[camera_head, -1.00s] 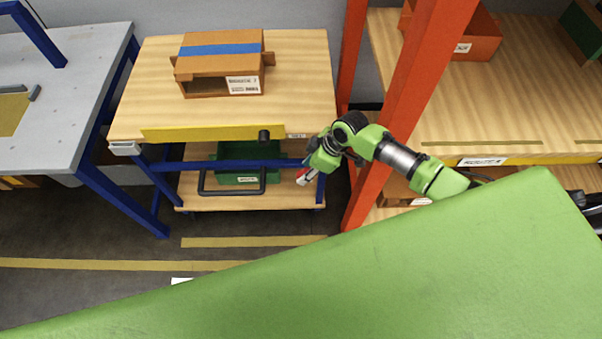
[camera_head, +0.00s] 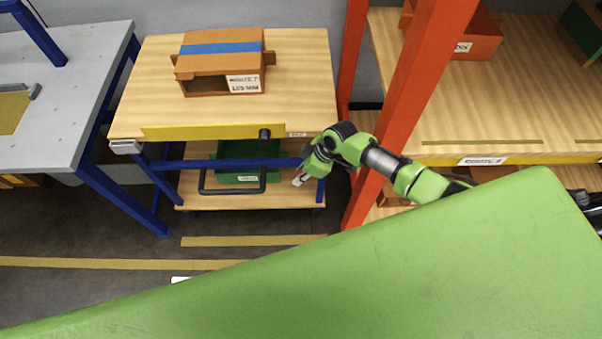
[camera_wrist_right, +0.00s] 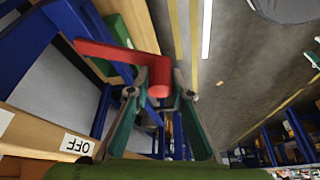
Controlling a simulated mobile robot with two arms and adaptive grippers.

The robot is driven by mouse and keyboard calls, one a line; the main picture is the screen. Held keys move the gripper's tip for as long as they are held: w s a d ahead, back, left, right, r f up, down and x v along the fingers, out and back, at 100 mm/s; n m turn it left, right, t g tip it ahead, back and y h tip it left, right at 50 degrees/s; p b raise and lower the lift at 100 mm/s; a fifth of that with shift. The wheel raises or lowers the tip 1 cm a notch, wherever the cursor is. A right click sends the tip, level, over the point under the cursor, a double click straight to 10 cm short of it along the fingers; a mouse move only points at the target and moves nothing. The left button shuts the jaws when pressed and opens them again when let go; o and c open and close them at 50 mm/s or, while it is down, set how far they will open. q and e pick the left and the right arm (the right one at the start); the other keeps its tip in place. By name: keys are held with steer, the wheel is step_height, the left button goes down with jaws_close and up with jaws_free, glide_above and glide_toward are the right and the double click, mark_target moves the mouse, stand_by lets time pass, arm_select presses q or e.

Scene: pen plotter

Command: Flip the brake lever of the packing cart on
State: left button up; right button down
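The packing cart (camera_head: 295,80) has a wooden top, a yellow front strip and a blue frame. Its red brake lever (camera_wrist_right: 110,53) shows large in the right wrist view, an arm with a rounded end turned toward the camera. A white OFF label (camera_wrist_right: 77,145) is on the cart's wooden edge below left. My right gripper (camera_head: 304,172) is low at the cart's front right corner. In the wrist view its fingers (camera_wrist_right: 161,80) stand apart, one on each side of the lever's rounded end. Firm contact cannot be told. My left gripper is not in view.
An orange rack post (camera_head: 395,90) stands just right of the cart, close to my right arm. A brown box (camera_head: 220,65) sits on the cart top, and a green bin (camera_head: 238,178) on the lower shelf. A grey table (camera_head: 75,100) is at left. Floor in front is clear.

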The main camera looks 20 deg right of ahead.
steer(key=shift+s+d+f+n+b, duration=0.2)
steer(key=shift+s+d+n+b, duration=0.05)
steer(key=shift+d+n+b, duration=0.25)
steer(key=d+n+b, duration=0.1)
steer(key=s+d+n+g+b, duration=0.1)
steer(key=n+b, duration=0.1)
steer(key=s+d+n+g+b, duration=0.1)
steer(key=shift+d+r+n+y, duration=0.15)
steer(key=shift+r+n+y, duration=0.05)
steer(key=shift+n+y, duration=0.2)
steer(key=c, duration=1.8)
jaws_free()
step_height(320, 180, up, 10)
